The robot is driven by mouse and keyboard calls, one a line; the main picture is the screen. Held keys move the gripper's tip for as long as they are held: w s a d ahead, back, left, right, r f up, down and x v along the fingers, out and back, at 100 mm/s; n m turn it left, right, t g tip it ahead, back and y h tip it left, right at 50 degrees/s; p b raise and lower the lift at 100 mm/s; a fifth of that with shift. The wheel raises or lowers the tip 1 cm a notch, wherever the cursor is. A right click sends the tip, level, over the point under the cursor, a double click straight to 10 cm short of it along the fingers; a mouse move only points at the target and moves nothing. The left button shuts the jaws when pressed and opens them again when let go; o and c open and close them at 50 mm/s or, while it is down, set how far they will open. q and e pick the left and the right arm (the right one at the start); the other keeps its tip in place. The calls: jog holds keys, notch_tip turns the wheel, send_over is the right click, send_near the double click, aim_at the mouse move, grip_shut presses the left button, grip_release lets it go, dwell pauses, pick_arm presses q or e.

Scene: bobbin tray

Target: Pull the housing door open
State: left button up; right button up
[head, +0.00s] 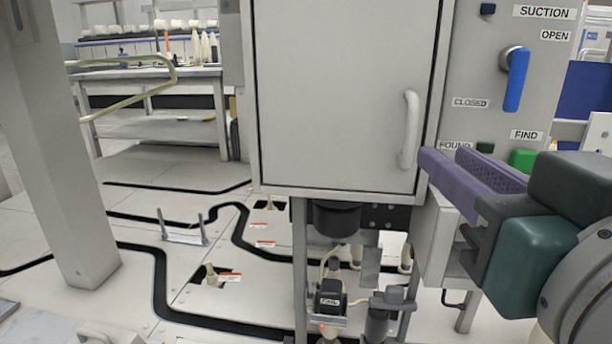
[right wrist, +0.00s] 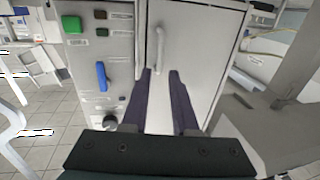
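The housing door (head: 335,95) is a flat light-grey panel. It sits flush in its dark-edged frame and looks closed. Its white bar handle (head: 411,130) stands upright near the door's right edge. My right gripper (head: 446,165) has purple fingers and is just right of and below the handle in the head view. In the right wrist view its fingers (right wrist: 161,75) are spread apart with nothing between them. The handle (right wrist: 160,48) lies beyond the fingertips there, roughly in line with the gap, and looks untouched. The door (right wrist: 195,50) also shows there. My left gripper is not in view.
Right of the door is a panel with a blue lever (head: 516,80), labels and a green button (head: 522,160). A machine with a black box (head: 330,297) stands below the door. A grey post (head: 65,150) and workbench (head: 150,77) are at left.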

aim_at(412, 136)
jog(key=w, duration=0.5)
jog(key=w+b, duration=0.1)
jog(key=w, duration=0.4)
jog(key=shift+d+f, duration=0.15)
grip_shut()
dwell(1.3)
